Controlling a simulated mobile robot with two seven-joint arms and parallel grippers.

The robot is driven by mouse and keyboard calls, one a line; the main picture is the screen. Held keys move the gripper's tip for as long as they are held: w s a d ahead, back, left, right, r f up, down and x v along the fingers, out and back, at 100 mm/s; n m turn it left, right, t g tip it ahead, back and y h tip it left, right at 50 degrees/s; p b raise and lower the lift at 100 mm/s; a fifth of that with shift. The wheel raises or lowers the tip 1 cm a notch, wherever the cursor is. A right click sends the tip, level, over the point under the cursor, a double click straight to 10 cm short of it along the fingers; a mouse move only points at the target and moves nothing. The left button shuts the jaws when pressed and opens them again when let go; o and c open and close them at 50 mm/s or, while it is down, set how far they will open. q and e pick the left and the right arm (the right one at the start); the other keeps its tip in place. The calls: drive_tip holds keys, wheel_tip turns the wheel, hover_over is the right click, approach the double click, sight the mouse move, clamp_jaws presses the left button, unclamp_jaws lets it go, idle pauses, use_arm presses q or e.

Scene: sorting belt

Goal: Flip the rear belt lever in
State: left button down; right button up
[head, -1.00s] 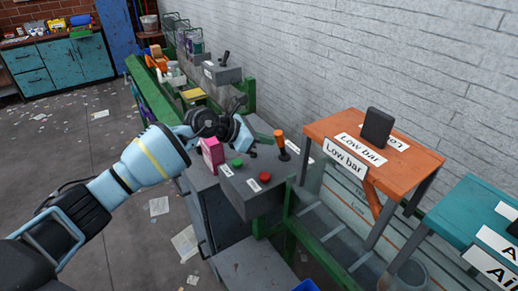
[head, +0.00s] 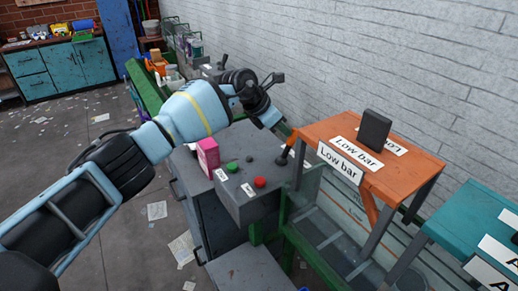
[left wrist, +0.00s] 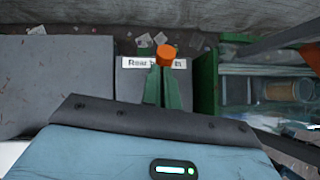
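The rear belt lever is a dark stick with an orange knob (head: 292,138), standing on the grey control box (head: 242,207) and leaning right in the head view. In the left wrist view its orange knob (left wrist: 166,55) shows at the fingertips, over a partly covered white label (left wrist: 133,62) reading "Rear b…". My left gripper (head: 283,130) is right at the knob. Its two green fingers (left wrist: 163,75) lie close together beside the knob; whether they grip it or only touch it cannot be told. My right gripper is not in view.
The box also carries a green button (head: 232,166), a red button (head: 260,182) and a pink box (head: 208,153) stands beside it. An orange Low bar table (head: 420,165) stands close to the right of the lever. A white brick wall (head: 360,50) runs behind.

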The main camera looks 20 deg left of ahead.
use_arm(q)
drive_tip(key=shift+w+d+r, duration=0.1)
drive_tip(key=shift+d+r, duration=0.05)
drive_tip(key=shift+d, duration=0.1)
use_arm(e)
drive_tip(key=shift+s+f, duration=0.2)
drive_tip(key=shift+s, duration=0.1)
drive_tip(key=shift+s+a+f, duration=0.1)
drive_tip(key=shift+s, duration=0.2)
use_arm(q)
drive_tip(key=shift+r, duration=0.15)
